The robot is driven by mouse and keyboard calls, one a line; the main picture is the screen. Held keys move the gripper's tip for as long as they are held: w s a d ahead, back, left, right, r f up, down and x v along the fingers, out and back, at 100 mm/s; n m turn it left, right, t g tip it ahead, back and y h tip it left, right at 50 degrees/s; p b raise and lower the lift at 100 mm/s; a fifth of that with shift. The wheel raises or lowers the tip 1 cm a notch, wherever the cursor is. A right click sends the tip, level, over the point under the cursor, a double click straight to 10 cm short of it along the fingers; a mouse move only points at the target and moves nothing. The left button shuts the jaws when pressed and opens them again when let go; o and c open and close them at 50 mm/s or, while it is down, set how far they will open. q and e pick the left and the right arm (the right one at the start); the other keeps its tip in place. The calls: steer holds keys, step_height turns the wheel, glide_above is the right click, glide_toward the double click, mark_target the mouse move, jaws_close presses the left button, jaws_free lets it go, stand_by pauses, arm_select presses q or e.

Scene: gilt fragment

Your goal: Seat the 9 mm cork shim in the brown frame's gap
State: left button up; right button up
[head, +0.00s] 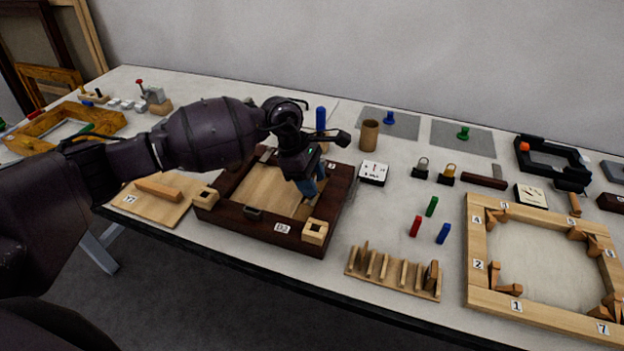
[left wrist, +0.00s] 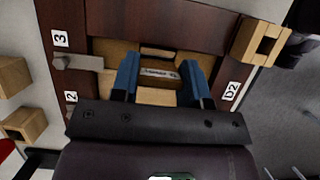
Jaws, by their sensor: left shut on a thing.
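The dark brown frame (head: 240,223) lies on the table in the head view, around a pale wooden panel (head: 265,187). It also fills much of the left wrist view (left wrist: 195,22), with labels 3 and D2 on its rails. My left gripper (head: 308,192) points down inside the frame, near its right rail. Its blue fingers (left wrist: 160,82) are shut on a small tan piece with dark markings, which looks like the cork shim (left wrist: 158,73). The head view hides this piece behind the fingers. I cannot tell whether it touches the frame. My right gripper is not in view.
A notched wooden rack (head: 393,277) stands right of the frame, near the table edge. Red (head: 415,226), green (head: 432,206) and blue (head: 443,233) blocks lie behind it. A cork cylinder (head: 369,134) and white gauge (head: 373,172) stand behind. A pale frame (head: 480,290) is at right.

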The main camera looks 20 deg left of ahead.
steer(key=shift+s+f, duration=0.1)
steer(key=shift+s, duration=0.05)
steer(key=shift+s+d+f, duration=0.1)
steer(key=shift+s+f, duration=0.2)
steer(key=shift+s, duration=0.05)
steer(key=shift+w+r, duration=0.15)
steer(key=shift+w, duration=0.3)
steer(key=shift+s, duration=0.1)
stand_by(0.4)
arm_select(q)
steer(key=shift+f+b, duration=0.25)
steer(key=shift+b, duration=0.15)
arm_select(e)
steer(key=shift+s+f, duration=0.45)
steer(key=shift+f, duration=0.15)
arm_select(q)
steer(key=shift+f, duration=0.25)
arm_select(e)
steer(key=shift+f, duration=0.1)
